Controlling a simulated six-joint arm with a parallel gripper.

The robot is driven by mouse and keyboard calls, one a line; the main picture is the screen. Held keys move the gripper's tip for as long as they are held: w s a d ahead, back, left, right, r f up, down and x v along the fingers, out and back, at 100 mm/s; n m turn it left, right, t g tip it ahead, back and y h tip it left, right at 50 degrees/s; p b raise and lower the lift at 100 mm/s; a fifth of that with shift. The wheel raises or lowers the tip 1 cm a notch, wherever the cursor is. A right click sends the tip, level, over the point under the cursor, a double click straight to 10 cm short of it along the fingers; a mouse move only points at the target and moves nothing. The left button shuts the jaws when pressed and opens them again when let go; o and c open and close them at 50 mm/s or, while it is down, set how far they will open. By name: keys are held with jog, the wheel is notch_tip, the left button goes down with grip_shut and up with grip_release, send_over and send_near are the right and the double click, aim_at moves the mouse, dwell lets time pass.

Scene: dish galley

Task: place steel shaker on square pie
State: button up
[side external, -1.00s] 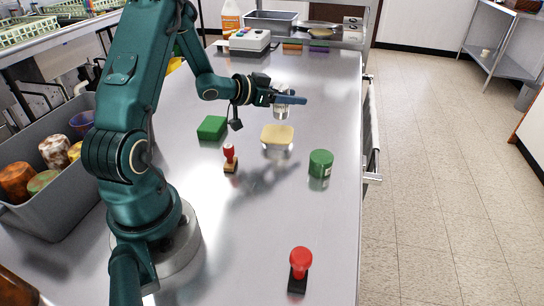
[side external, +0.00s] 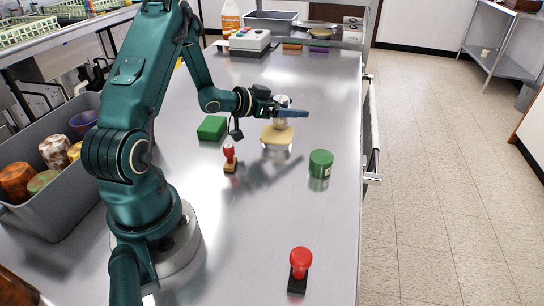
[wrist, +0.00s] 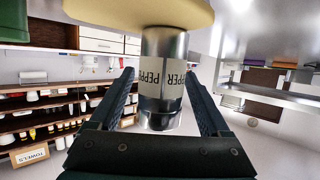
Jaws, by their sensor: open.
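The steel shaker (side external: 281,124) stands upright, its base at the top of the square pie (side external: 268,136). In the wrist view, which is upside down, the shaker (wrist: 163,48) shows a pale PEPPER label, and its base meets the yellowish pie (wrist: 115,10). I see no clear gap between them. My gripper (side external: 284,112) is open at the shaker's height. In the wrist view, the fingers of my gripper (wrist: 159,78) are on either side of the shaker, with a gap visible on each side. The near finger hides part of the shaker in the side view.
A green block (side external: 212,127), a red-handled stamp (side external: 230,157) and a green round tin (side external: 321,163) stand near the pie. Another red stamp (side external: 300,268) is at the front. A grey bin (side external: 45,215) of jars is on the left. The counter's middle front is clear.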

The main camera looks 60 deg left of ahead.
jog(key=shift+s+r, duration=0.15)
jog(key=shift+r, duration=0.1)
jog(key=shift+v, duration=3.6)
